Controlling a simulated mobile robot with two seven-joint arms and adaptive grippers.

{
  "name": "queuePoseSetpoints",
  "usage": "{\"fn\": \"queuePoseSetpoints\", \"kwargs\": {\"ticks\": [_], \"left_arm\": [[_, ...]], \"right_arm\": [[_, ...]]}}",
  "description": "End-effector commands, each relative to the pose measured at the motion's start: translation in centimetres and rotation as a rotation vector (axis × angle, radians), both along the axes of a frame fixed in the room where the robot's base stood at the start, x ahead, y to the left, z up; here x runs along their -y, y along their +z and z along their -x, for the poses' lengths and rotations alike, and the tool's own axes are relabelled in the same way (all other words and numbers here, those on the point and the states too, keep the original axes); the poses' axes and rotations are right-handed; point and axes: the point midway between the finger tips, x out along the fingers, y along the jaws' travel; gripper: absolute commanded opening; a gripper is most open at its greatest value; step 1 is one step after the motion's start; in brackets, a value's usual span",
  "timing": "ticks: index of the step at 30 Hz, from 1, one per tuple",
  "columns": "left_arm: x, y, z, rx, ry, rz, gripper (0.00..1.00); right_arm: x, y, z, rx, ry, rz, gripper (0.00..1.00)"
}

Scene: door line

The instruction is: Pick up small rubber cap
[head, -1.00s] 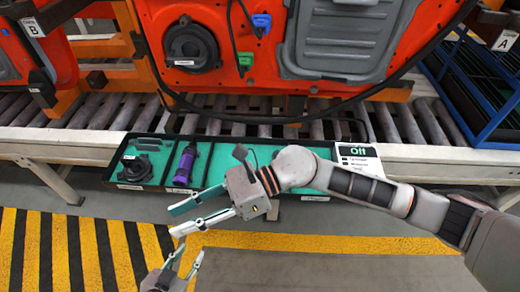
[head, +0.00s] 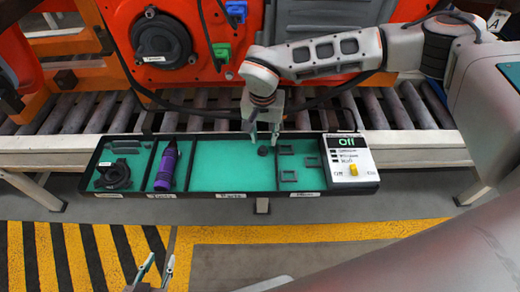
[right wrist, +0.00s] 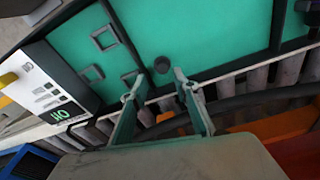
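The small rubber cap (head: 263,151) is a dark round piece lying on the green floor of the tray's wide middle compartment, near its right divider. It also shows in the right wrist view (right wrist: 162,64). My right gripper (head: 264,138) is open and empty, pointing down over the tray's back edge beside the cap. In the right wrist view its fingertips (right wrist: 156,86) are spread, with the cap just beyond them, roughly in line with the gap. My left gripper (head: 157,268) is open and empty at the bottom left of the head view, away from the tray.
The tray (head: 231,196) also holds a dark ring-shaped part (head: 113,176), a purple cylinder (head: 166,167) and several square frames (head: 289,175). A control box (head: 352,170) reading "Off" stands at its right end. A roller conveyor (head: 400,110) and orange door (head: 185,75) lie behind.

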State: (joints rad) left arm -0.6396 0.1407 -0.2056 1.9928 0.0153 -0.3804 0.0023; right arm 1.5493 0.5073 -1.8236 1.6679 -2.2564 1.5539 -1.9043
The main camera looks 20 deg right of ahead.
Motion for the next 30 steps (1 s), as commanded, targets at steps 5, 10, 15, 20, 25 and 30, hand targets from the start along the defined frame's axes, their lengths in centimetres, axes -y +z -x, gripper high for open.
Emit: {"fn": "queuePoseSetpoints", "kwargs": {"ticks": [5, 10, 15, 20, 25, 30], "left_arm": [[0.0, -0.1, -0.1, 0.002, 0.0, -0.002, 0.33], [-0.1, -0.2, -0.1, 0.003, -0.001, -0.004, 0.33], [-0.2, -0.5, -0.1, 0.003, -0.001, -0.007, 0.33], [-0.2, -0.3, -0.3, 0.006, 0.0, -0.009, 0.33], [-0.2, -0.3, -0.3, 0.006, 0.0, -0.009, 0.33], [-0.2, -0.3, -0.3, 0.006, 0.0, -0.009, 0.33]], "right_arm": [[-0.1, -1.4, -0.2, -0.002, 0.0, -0.002, 0.3], [-0.1, -3.6, -0.6, -0.004, -0.001, -0.003, 0.3], [0.0, -5.8, -0.9, -0.003, -0.001, -0.004, 0.3], [0.0, -6.0, -1.0, 0.0, 0.0, -0.004, 0.3], [0.0, -5.9, -1.0, 0.0, 0.0, -0.004, 0.14], [0.0, -5.9, -1.0, 0.0, -0.001, -0.004, 0.12]]}}
